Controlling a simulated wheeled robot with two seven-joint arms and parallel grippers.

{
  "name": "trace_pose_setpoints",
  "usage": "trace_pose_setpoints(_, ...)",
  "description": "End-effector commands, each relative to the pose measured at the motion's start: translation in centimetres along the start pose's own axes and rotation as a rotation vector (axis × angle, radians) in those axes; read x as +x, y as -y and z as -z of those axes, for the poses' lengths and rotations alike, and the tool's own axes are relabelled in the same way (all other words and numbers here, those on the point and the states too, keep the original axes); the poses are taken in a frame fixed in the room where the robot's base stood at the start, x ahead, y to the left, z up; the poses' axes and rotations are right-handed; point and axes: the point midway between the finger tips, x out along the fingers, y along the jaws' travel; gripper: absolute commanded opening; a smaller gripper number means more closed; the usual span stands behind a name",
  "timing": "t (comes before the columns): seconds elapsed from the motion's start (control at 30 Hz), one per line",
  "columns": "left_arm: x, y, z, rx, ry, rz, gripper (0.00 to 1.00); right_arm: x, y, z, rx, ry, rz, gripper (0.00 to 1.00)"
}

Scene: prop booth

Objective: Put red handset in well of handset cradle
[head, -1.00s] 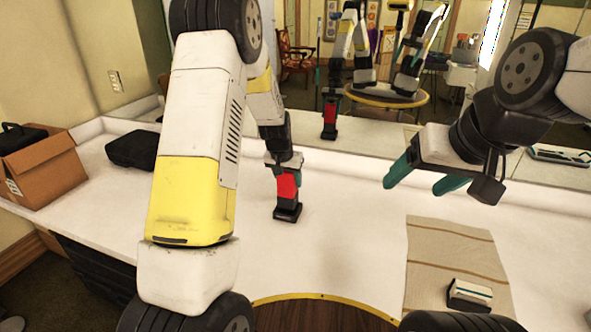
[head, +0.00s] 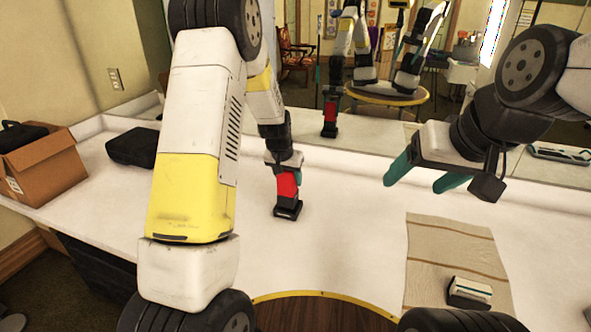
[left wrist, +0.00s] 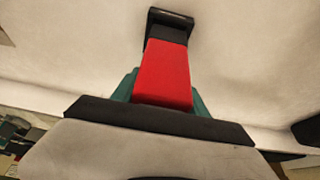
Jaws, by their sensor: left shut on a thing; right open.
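The red handset (head: 287,184) is upright at the middle of the white counter, with a black lower end. My left gripper (head: 285,168) is shut on its upper part from above; its teal fingers lie on both sides of the red body. The black handset cradle (head: 287,210) stands on the counter directly beneath the handset. In the left wrist view the handset (left wrist: 164,76) runs down to the cradle (left wrist: 171,16). The handset's black end hides the well, so I cannot tell how deep it sits. My right gripper (head: 425,177) is open and empty above the counter.
A beige striped cloth (head: 450,250) lies at the right front with a small black-and-white box (head: 469,292) on it. A cardboard box (head: 45,168) and a black case (head: 133,147) are at the left. A mirror runs along the back. The counter around the cradle is clear.

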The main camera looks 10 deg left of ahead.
Motion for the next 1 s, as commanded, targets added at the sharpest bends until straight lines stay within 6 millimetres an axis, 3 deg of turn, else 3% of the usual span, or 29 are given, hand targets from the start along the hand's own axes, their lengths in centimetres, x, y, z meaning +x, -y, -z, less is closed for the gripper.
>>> trace_pose_setpoints(1.0,1.5,0.0,-0.6,0.000,0.000,0.000,0.00,0.0,0.0,0.0,0.000,0.000,0.000,0.73)
